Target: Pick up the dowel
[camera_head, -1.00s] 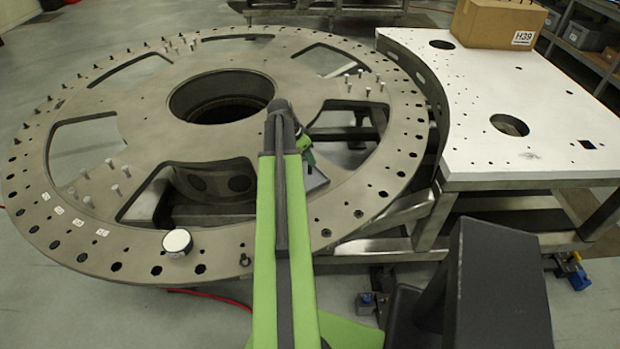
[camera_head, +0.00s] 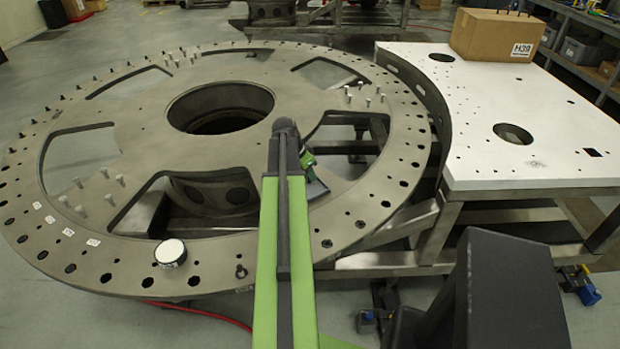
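Several small metal dowels stand upright on the large round turret plate (camera_head: 230,148). One group of dowels (camera_head: 367,97) is at the right, one group (camera_head: 82,209) is at the front left, and more stand at the back. I cannot tell which single dowel the task means. My green and black arm reaches forward from the bottom over the plate. My gripper (camera_head: 314,178) is partly hidden behind the arm, over the plate near an opening right of the centre hole. Its fingers do not show clearly, and no dowel shows in it.
A white round cap (camera_head: 170,253) sits on the plate's front rim. A white-topped table (camera_head: 540,120) adjoins the plate on the right, with a cardboard box (camera_head: 497,35) at its back edge. Metal frame legs stand below. Shelves (camera_head: 585,50) line the back right.

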